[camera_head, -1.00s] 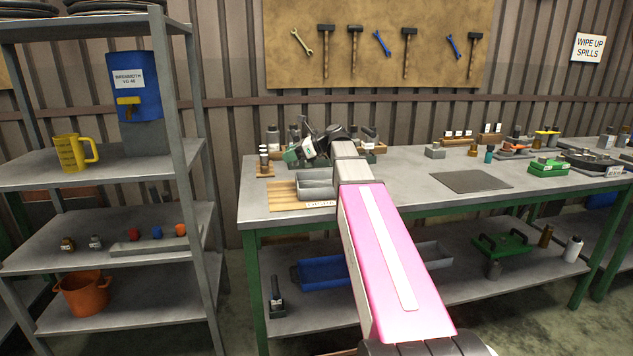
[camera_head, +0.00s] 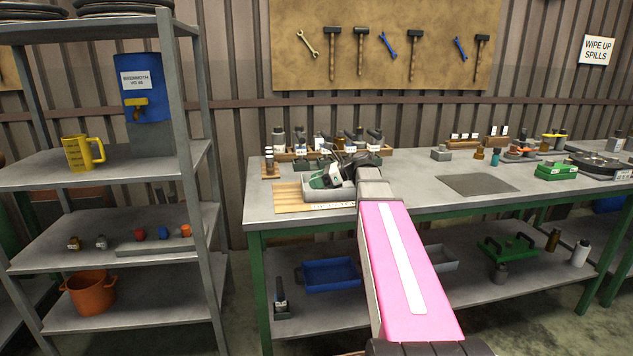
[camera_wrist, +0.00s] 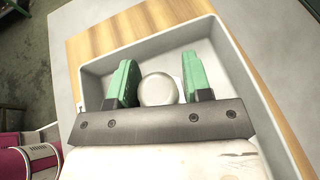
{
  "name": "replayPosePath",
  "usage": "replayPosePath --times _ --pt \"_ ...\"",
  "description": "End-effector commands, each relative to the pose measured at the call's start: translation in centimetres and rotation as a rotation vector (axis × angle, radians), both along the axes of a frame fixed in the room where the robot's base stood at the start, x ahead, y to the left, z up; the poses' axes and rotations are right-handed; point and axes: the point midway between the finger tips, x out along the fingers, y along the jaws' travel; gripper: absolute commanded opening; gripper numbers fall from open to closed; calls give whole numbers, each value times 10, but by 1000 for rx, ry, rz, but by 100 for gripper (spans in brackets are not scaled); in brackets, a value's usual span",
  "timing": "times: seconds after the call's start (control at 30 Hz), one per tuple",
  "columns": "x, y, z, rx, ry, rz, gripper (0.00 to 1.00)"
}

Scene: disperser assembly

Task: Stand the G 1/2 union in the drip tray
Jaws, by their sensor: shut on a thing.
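The drip tray (camera_head: 320,195) is a shallow grey tray on a wooden board at the front left of the bench. Its rim and floor also fill much of the wrist view (camera_wrist: 228,42). My gripper (camera_head: 328,178) is inside or just over the tray. In the wrist view its two green fingers (camera_wrist: 160,82) are shut on a round, pale metal piece, the G 1/2 union (camera_wrist: 158,90). I see the union end-on, between the fingers. Whether its lower end touches the tray floor is hidden. In the head view the union cannot be made out.
A wooden rack (camera_head: 300,153) with several bottles and tools stands behind the tray. A small stand of bottles (camera_head: 269,160) is at its left. A dark mat (camera_head: 478,184) lies to the right with clear bench around it. A blue bin (camera_head: 331,275) is on the lower shelf.

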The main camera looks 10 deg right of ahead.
Motion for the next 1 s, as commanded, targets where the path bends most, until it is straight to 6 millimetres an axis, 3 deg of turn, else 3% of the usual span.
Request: replayPosePath --times 0.3,0.33,0.4,0.77,1.0 --pt "0 0 -2 0 0 0 16" --pt "0 0 -2 0 0 -1 55" --pt "0 0 -2 0 0 -1 71" --pt "0 -1 2 0 0 -1 71" --pt "-10 -35 16 0 -1 -4 71"
